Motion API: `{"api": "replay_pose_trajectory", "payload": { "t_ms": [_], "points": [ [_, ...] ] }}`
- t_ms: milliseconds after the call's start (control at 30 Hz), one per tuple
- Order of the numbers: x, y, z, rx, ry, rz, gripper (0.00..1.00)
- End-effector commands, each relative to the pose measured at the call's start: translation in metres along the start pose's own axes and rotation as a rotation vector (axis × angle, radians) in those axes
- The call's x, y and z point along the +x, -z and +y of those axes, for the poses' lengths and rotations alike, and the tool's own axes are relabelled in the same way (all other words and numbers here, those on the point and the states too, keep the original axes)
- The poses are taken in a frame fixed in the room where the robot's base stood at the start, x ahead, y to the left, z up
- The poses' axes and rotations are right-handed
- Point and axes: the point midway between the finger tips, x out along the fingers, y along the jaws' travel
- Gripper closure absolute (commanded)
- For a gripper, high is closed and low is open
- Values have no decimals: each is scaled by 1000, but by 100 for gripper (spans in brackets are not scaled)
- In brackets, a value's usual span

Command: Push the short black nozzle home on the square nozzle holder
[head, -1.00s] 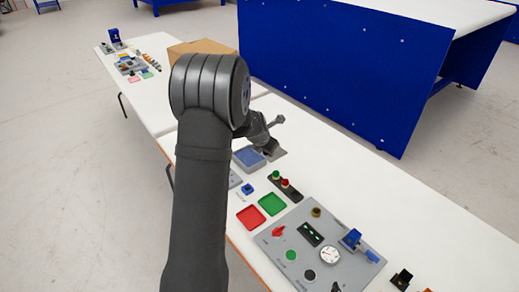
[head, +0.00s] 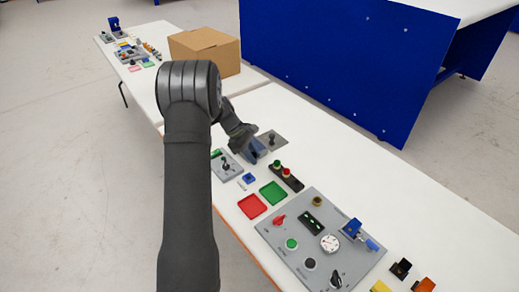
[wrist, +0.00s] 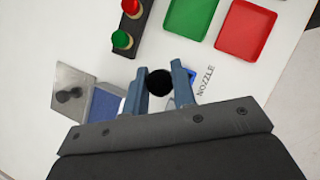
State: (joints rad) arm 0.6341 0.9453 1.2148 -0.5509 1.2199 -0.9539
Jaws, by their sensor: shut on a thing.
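My gripper (wrist: 161,88) is shut on the short black nozzle (wrist: 159,82), which shows as a round black end between the two blue-grey fingertips. The blue square nozzle holder (wrist: 190,76) lies on the table beside the printed word NOZZLE, partly hidden behind the right-hand finger. The nozzle appears apart from the holder and to its left in the wrist view. In the head view the holder (head: 249,178) is a small blue block below my gripper (head: 254,154). The nozzle cannot be made out there.
A green tray (head: 273,193) and a red tray (head: 252,206) lie near the holder. A black rack with green and red knobs (head: 287,175) stands right of it. A grey plate (head: 272,140) and a lever panel (head: 226,165) are close by. A large control panel (head: 318,245) is nearer.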

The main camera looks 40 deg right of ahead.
Motion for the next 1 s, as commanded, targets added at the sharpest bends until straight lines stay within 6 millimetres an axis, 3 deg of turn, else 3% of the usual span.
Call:
{"api": "replay_pose_trajectory", "payload": {
  "t_ms": [200,467,1000],
  "points": [
    [-9,5,-18,224,165,-1,100],
    [-9,8,-23,280,206,0,100],
    [30,31,-24,277,205,0,100]
  ]
}}
